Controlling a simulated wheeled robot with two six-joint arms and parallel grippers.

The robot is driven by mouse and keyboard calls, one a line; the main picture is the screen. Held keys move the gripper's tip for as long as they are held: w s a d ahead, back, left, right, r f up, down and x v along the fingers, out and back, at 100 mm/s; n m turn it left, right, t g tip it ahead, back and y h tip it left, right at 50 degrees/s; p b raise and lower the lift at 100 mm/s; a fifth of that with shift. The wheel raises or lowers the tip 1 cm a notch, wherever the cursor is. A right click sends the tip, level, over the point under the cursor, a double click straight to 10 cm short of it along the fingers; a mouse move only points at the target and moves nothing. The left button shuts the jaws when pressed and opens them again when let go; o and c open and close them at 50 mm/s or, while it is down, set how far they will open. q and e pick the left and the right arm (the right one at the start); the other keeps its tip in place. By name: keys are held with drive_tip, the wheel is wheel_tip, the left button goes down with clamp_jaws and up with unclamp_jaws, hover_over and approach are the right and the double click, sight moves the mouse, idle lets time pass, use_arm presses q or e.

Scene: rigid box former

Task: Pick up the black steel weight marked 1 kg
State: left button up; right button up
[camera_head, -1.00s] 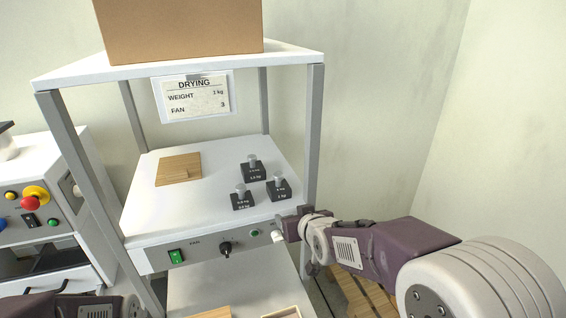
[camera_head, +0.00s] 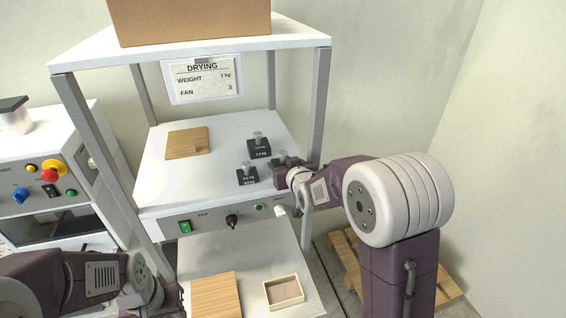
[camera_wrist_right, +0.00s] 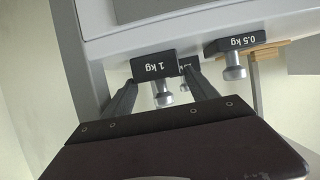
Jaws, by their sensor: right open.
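The black steel weight marked 1 kg (camera_wrist_right: 152,67) has a silver knob and shows upside down in the right wrist view, between the two spread fingers of my right gripper (camera_wrist_right: 162,84). In the head view my right gripper (camera_head: 287,163) is at this weight, at the right front of the white shelf, and largely hides it. The jaws are open; whether a finger touches the weight I cannot tell. My left gripper (camera_head: 172,297) is low at the lower left of the head view, its jaws not clear.
A 0.5 kg weight (camera_head: 247,176) stands close to the left, and another black weight (camera_head: 259,149) behind. A wooden board (camera_head: 187,143) lies at the shelf's left. Shelf posts (camera_head: 320,110) flank the space. A control panel (camera_head: 210,219) runs along the front edge.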

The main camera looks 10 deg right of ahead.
drive_tip(key=x, duration=0.3)
drive_tip(key=shift+f, duration=0.1)
drive_tip(key=shift+s, duration=0.3)
drive_tip(key=shift+c, duration=0.9)
drive_tip(key=shift+s+r, duration=0.1)
drive_tip(key=shift+r, duration=0.1)
drive_tip(key=c, duration=0.6)
clamp_jaws()
use_arm(q)
drive_tip(key=shift+w+r, duration=0.2)
drive_tip(key=shift+r, duration=0.1)
use_arm(e)
drive_tip(key=shift+w, duration=0.25)
use_arm(q)
drive_tip(key=shift+r, duration=0.1)
use_arm(e)
drive_tip(key=shift+r, duration=0.15)
